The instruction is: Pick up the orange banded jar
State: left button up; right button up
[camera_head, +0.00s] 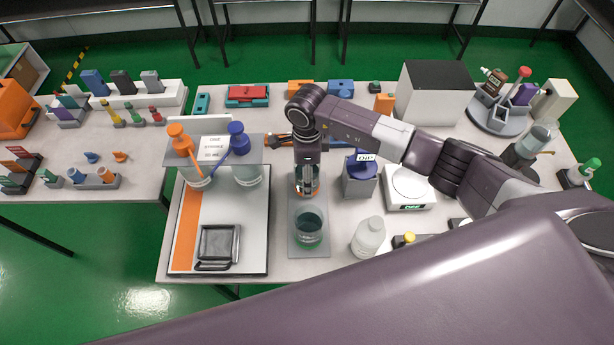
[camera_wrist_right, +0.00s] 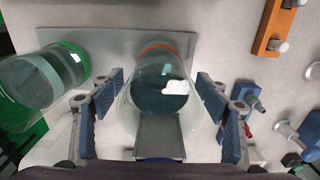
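The orange banded jar (camera_head: 314,184) is clear, with dark liquid and an orange band, and stands at the back of a grey tray (camera_head: 295,248). In the right wrist view the jar (camera_wrist_right: 160,85) sits between the fingers of my right gripper (camera_wrist_right: 158,112). The fingers are spread, with a gap on each side. In the head view my right gripper (camera_head: 307,178) points down over the jar and partly hides it. My left gripper is not in view.
A green banded jar (camera_head: 309,226) stands in front on the same tray; it also shows in the right wrist view (camera_wrist_right: 40,82). A blue-topped block (camera_head: 360,178) and a scale (camera_head: 408,190) are to the right. A white bottle (camera_head: 368,238) stands front right. A raised shelf (camera_head: 262,150) is left.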

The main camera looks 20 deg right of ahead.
jog(key=c, duration=1.5)
jog(key=shift+w+r, duration=0.1)
jog(key=shift+c, duration=0.8)
